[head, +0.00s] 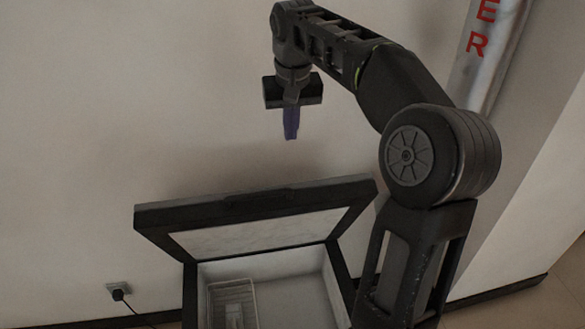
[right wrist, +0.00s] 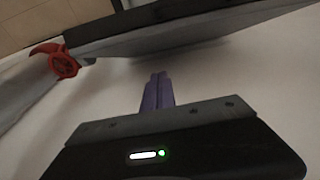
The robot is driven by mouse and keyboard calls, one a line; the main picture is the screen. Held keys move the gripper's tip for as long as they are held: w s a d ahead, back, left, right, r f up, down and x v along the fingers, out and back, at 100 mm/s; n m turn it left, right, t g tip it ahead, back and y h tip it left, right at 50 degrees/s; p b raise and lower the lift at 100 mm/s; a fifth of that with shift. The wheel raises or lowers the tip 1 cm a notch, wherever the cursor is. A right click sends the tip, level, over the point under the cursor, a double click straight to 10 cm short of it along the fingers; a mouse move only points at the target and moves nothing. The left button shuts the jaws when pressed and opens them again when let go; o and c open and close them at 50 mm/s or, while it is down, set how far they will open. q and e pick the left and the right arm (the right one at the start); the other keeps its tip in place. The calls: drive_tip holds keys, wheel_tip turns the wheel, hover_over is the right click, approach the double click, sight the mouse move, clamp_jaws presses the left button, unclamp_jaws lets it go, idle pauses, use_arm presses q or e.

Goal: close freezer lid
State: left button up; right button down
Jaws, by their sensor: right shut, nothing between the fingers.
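The freezer (head: 190,300) stands low in the head view, with its lid (head: 255,202) tilted up and open. The lid has a dark frame and a pale inner panel. The pale inside of the freezer and a white wire basket (head: 232,300) show below it. My right gripper (head: 291,138) points down above the lid's upper edge, apart from it in the picture. Its purple fingers are together and empty, also in the right wrist view (right wrist: 158,78). A dark-edged grey slab (right wrist: 180,32) across the top of that view looks like the lid. My left gripper is not in view.
A pale wall (head: 80,120) stands behind the freezer. A grey post with red letters (head: 487,45) is at the upper right. A plug with a black cord (head: 118,291) sits in a wall socket at the lower left.

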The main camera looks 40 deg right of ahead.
drive_tip(key=f+b, duration=0.1)
drive_tip(key=f, duration=0.2)
drive_tip(key=f+b, duration=0.1)
drive_tip(key=f, duration=0.3)
drive_tip(key=s+f, duration=0.1)
drive_tip(key=f, duration=0.3)
drive_tip(key=shift+s+a+f+b, duration=0.1)
drive_tip(key=shift+a+b, duration=0.25)
drive_tip(key=shift+b, duration=0.05)
drive_tip(key=shift+s+a+f, duration=0.1)
drive_tip(key=shift+s+f, duration=0.1)
drive_tip(key=shift+f, duration=0.05)
drive_tip(key=shift+f, duration=0.1)
